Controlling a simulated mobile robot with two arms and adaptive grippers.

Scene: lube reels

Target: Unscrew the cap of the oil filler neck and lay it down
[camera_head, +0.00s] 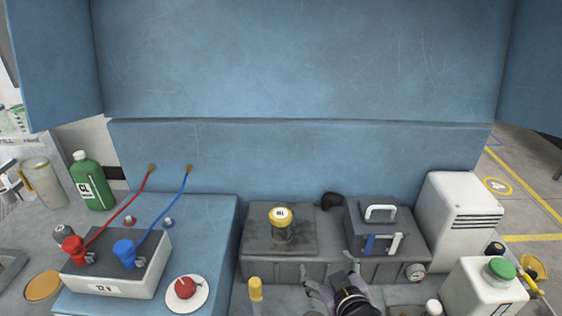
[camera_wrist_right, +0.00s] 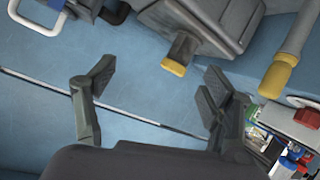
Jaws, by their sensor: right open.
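The yellow cap (camera_head: 281,214) with a white label on top sits upright on the dark oil filler neck (camera_head: 284,234), on the grey block behind my right gripper. In the wrist view, which looks turned over, the yellow cap (camera_wrist_right: 173,67) appears at the end of the short neck, just above the gap between the fingers. My right gripper (camera_head: 332,277) is open and empty, in front of the block and to the right of the cap, apart from it; its spread fingers show in the wrist view (camera_wrist_right: 158,84). My left gripper is not in view.
A yellow-handled stick (camera_head: 255,289) stands in front left of the block. To the right are a box with a white handle (camera_head: 381,213), a gauge (camera_head: 415,272) and a green-capped white tank (camera_head: 486,288). A battery (camera_head: 117,262) and red knob (camera_head: 185,288) are left. A blue panel rises behind.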

